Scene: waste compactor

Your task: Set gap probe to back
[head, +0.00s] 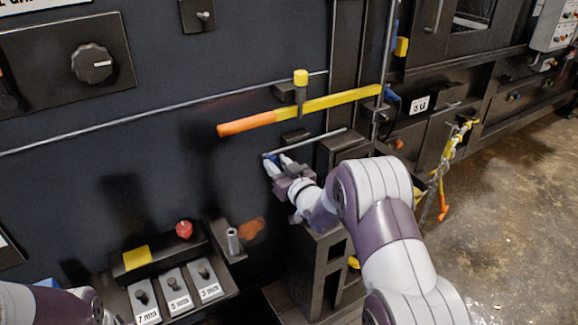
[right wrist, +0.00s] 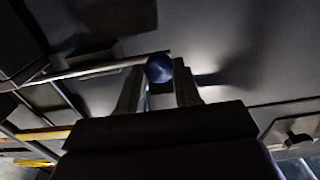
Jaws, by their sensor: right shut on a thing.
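The gap probe appears to be the thin metal rod (head: 318,141) with a blue knob at its left end, below the yellow and orange bar on the dark machine wall. My right gripper (head: 273,162) is at that left end, shut on the blue knob. In the right wrist view the round blue knob (right wrist: 159,68) sits between the two fingertips, and the rod (right wrist: 100,69) runs off to the left from it. The fingers hide part of the knob in the head view. Part of my left arm shows at the lower left, but its fingers do not.
The yellow and orange bar (head: 300,105) runs just above my right gripper. A dark box-like frame (head: 322,260) stands below it. A panel with several switches (head: 175,293) and a red button (head: 184,229) lies at lower left. Open floor (head: 520,200) is at right.

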